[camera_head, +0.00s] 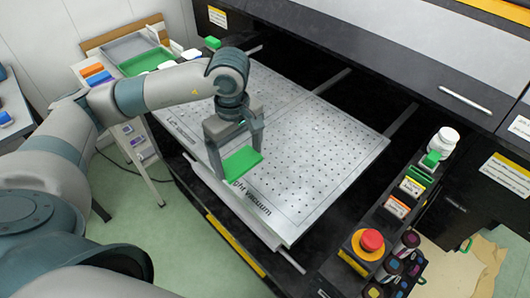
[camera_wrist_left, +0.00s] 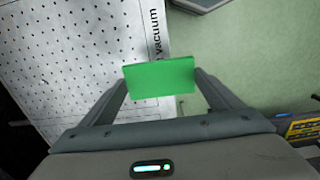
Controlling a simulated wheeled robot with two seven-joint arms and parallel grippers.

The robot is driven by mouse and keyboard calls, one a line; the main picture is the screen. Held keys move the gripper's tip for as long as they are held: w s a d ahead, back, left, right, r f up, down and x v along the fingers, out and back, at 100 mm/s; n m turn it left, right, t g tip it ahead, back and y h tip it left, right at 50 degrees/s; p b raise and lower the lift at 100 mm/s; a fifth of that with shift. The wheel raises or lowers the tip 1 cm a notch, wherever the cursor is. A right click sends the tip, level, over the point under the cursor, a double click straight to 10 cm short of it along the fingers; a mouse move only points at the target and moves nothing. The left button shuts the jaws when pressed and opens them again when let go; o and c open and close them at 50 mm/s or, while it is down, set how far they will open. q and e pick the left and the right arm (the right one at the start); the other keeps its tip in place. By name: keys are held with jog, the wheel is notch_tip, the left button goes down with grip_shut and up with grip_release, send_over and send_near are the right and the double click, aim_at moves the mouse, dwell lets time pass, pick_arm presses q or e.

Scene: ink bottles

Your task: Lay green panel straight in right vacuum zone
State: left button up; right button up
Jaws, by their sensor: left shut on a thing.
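My left gripper (camera_head: 232,148) is shut on the green panel (camera_head: 243,163). In the left wrist view the panel (camera_wrist_left: 160,78) spans between the two fingers of the gripper (camera_wrist_left: 163,90). The panel is over the front part of the perforated white vacuum plate (camera_head: 310,150), near the printed words "right vacuum" (camera_head: 250,198). I cannot tell whether the panel touches the plate. The gripper hides part of the plate's left side. My right gripper is not in view.
At the right stand an emergency stop button (camera_head: 371,240), several ink bottles (camera_head: 403,245) and a white bottle (camera_head: 443,140). A tray with a green interior (camera_head: 146,62) lies at the back left. The plate's middle and right are clear.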

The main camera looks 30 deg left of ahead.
pick_arm(q)
jog(key=w+f+p, duration=0.1)
jog(key=w, duration=0.2)
jog(key=w+f+p, duration=0.1)
jog(key=w+f, duration=0.1)
jog(key=w, duration=0.1)
jog(key=w+f+p, duration=0.2)
jog(key=w, duration=0.1)
jog(key=shift+w+d+f, duration=0.25)
jog(key=shift+d, duration=0.1)
jog(key=shift+w+f, duration=0.3)
notch_tip(320, 180, down, 3)
jog(key=shift+f+p, duration=0.15)
jog(key=shift+p, duration=1.05)
jog(key=shift+f, duration=0.3)
jog(key=shift+f, duration=0.25)
